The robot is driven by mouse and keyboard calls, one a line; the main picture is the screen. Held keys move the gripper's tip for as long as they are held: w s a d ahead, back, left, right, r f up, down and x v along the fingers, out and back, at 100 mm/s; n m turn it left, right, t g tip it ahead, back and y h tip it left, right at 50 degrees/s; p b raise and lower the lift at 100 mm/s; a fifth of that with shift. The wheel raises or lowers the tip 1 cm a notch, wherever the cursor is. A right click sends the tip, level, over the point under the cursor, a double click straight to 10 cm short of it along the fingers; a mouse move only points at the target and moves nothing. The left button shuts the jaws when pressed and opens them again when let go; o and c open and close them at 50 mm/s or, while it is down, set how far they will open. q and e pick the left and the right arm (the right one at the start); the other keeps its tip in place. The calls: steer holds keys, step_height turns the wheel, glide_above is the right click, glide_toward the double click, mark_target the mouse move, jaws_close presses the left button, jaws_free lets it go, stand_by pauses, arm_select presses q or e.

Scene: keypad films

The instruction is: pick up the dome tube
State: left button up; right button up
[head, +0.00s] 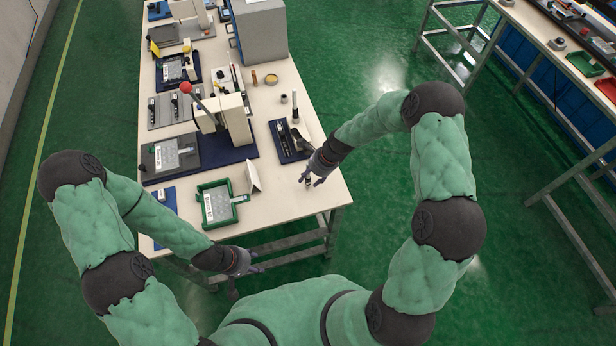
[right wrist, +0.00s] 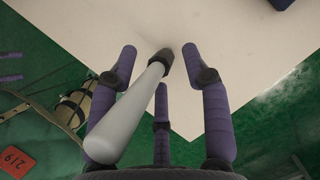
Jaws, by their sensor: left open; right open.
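A pale grey tube with a dark end (right wrist: 130,115), which I take to be the dome tube, stands between the spread fingers of my right gripper (right wrist: 160,58) in the right wrist view. Its dark end is at the white table top; the near end comes close to the camera. I cannot tell whether any finger touches it. In the head view my right gripper (head: 312,172) is over the table's right front corner and mostly hides the tube. It is open. My left gripper (head: 246,264) is open and empty, off the table's front edge.
A similar pale tube (head: 295,108) stands further back on the table (head: 285,205). A dark blue tray (head: 284,150) lies just behind my right gripper. A green tray (head: 238,206) and a small white card stand (head: 253,178) are to the left. The front right corner is mostly clear.

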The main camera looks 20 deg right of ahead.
jaws_close()
stand_by(0.4)
